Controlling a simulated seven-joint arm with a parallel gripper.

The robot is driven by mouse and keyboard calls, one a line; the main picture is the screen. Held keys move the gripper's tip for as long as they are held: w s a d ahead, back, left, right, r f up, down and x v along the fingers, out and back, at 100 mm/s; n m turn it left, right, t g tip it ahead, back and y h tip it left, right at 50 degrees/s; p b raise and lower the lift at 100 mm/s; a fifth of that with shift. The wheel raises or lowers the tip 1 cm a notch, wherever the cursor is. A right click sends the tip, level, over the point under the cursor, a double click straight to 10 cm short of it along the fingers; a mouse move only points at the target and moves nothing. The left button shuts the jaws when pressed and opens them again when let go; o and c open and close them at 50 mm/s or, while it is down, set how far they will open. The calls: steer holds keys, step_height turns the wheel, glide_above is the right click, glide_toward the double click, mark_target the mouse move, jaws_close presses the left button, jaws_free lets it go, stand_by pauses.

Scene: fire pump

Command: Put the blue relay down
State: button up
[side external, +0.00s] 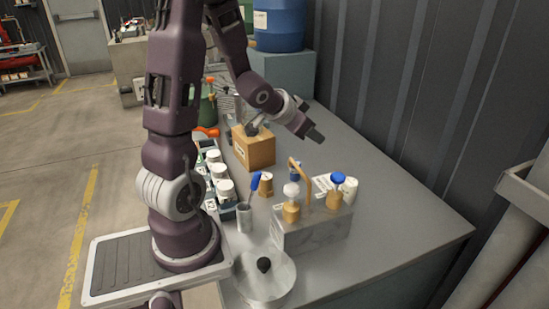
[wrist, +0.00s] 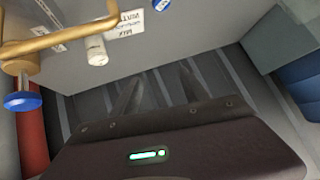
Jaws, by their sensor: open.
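My gripper (side external: 316,134) is open above the grey table, to the right of the cardboard box. In the wrist view the fingers of my gripper (wrist: 160,88) are apart with nothing between them. I cannot make out a clear blue relay. I cannot tell whether either is the relay.
A cardboard box (side external: 256,149), a metal cup (side external: 244,218) and a bowl (side external: 264,280) stand on the table (side external: 408,218). Its right side is clear, beside a ribbed wall.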

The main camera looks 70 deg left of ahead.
steer(key=s+d+r+g+h, duration=0.1)
steer(key=s+d+r, duration=0.25)
steer(key=d, duration=0.25)
steer(key=s+d+r, duration=0.3)
steer(key=d+r, duration=0.1)
steer(key=d, duration=0.2)
steer(key=s+d+r+m+g+h, duration=0.1)
steer(key=s+d+g+h, duration=0.1)
steer(key=s+d, duration=0.9)
steer(key=shift+s+d+r+m+h, duration=0.2)
steer(key=shift+s+r+m+h, duration=0.2)
steer(key=shift+s+h, duration=0.5)
